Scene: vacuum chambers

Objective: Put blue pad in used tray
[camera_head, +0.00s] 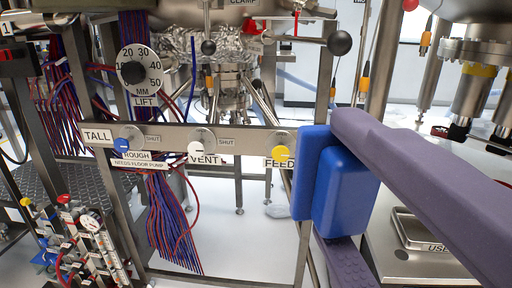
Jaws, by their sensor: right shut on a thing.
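The blue pad (343,195) is a thick, rounded blue block with two lobes, large in the head view right of centre. My right gripper (335,188) comes in from the right with purple fingers, one above and one below the pad. It is shut on the blue pad and holds it upright in the air in front of the valve panel. The used tray (402,253) seems to be at the lower right, where a label starting "USE" shows on a grey metal surface. The purple finger hides part of this area. My left gripper is not in view.
The valve panel (225,138) has TALL, ROUGH, VENT and FEED labels and spans the frame's middle. A dial (135,72) marked LIFT is above it. Red and blue cables (172,225) hang below. A steel chamber (478,95) stands at the upper right.

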